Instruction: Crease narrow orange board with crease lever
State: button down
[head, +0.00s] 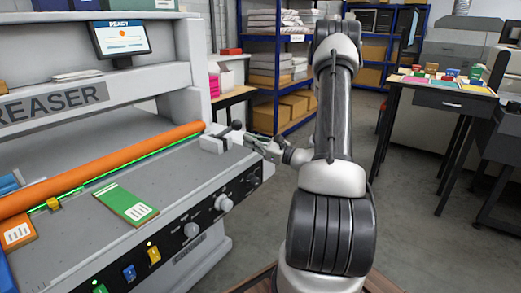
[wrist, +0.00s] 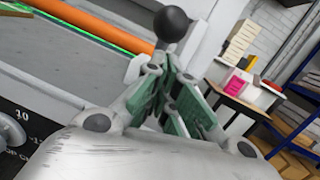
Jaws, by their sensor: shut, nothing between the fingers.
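A small orange board (head: 18,234) with a white label lies at the far left of the creaser's bed, at the orange roller (head: 110,164); the picture edge cuts it off. A lever with a black ball knob (head: 237,125) stands at the roller's right end. Its knob also shows in the wrist view (wrist: 172,24). My gripper (head: 258,144) is beside the lever, at the machine's right end. In the wrist view its fingers (wrist: 174,82) are closed together, empty, just below the knob. I cannot tell whether they touch the lever.
A green board (head: 125,203) lies on the creaser's grey bed. Knobs and colored buttons line the front panel (head: 190,228). A screen (head: 121,37) reads READY. A table (head: 440,98) with colored items stands at the right. The floor between is clear.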

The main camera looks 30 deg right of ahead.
jog(key=shift+w+a+r, duration=0.3)
jog(key=shift+w+r, duration=0.1)
jog(key=shift+r, duration=0.15)
jog(key=shift+r, duration=0.1)
jog(key=w+r+g, duration=0.1)
jog(key=r, duration=0.1)
jog(key=w+a+r+g+h, duration=0.1)
jog(key=r+g, duration=0.1)
jog(key=w+r+g+h, duration=0.1)
jog(key=r, duration=0.2)
jog(key=shift+w+a+m+g, duration=0.2)
jog(key=shift+m+g, duration=0.1)
jog(key=w+a+r+g+h, duration=0.2)
jog(key=w+r+g, duration=0.3)
jog(key=w, duration=0.4)
jog(key=shift+w+a+m, duration=0.3)
jog(key=shift+w+a, duration=0.05)
jog(key=shift+a, duration=0.35)
